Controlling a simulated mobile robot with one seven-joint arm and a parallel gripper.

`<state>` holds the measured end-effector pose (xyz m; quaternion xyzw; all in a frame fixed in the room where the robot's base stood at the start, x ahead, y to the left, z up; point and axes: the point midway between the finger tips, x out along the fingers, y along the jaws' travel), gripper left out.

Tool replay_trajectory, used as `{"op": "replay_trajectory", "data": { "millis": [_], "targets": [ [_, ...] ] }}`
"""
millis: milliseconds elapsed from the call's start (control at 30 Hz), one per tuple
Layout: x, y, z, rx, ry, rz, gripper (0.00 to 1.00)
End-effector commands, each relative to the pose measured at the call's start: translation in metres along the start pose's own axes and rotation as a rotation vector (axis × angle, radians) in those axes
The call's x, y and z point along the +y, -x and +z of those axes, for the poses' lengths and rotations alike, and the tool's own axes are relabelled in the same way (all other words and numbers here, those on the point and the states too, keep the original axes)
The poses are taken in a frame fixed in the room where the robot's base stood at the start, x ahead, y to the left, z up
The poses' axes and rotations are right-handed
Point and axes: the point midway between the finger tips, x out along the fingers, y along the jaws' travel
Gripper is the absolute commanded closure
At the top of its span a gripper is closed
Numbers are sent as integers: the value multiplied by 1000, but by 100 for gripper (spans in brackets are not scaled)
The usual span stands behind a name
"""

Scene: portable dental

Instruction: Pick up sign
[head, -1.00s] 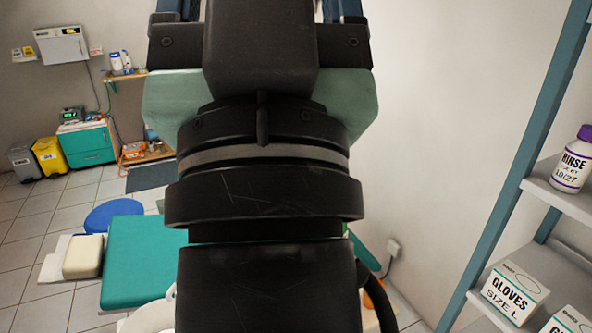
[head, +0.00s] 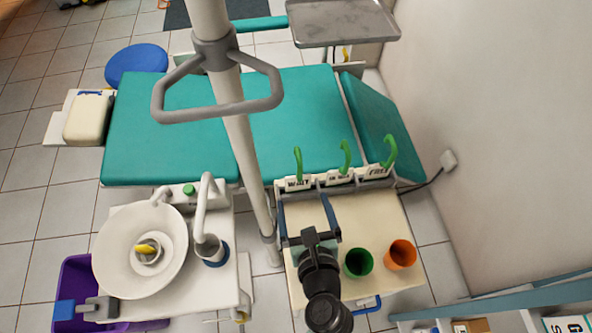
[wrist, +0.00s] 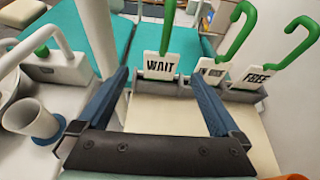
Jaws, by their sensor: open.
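Three small white signs with green hooked handles stand in a row along the back of a cream tabletop. The WAIT sign (head: 298,183) is on the left, a sign with unclear lettering (head: 340,176) is in the middle, and the FREE sign (head: 377,171) is on the right. My gripper (head: 303,208) is open and empty over the tabletop, in front of the WAIT sign. In the wrist view the blue fingers of my gripper (wrist: 158,78) are wide apart, with the WAIT sign (wrist: 160,66) showing between their tips, beyond them.
A green cup (head: 358,263) and an orange cup (head: 401,255) stand right of my gripper. A white pole (head: 240,140) rises left of the signs. A white basin unit (head: 112,262) is further left. A teal dental chair (head: 290,120) lies behind the signs.

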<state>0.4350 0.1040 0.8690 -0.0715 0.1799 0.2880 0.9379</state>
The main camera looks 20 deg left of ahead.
Motion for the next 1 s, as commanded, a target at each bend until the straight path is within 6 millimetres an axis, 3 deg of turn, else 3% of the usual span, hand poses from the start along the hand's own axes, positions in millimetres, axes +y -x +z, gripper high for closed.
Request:
{"op": "replay_trajectory", "data": {
  "millis": [400, 667, 1000],
  "targets": [
    [3, -64, -6, 5, -33, 7, 0],
    [2, -82, -6, 6, -31, 6, 0],
    [-1, -125, -8, 5, -31, 5, 0]
  ]
}}
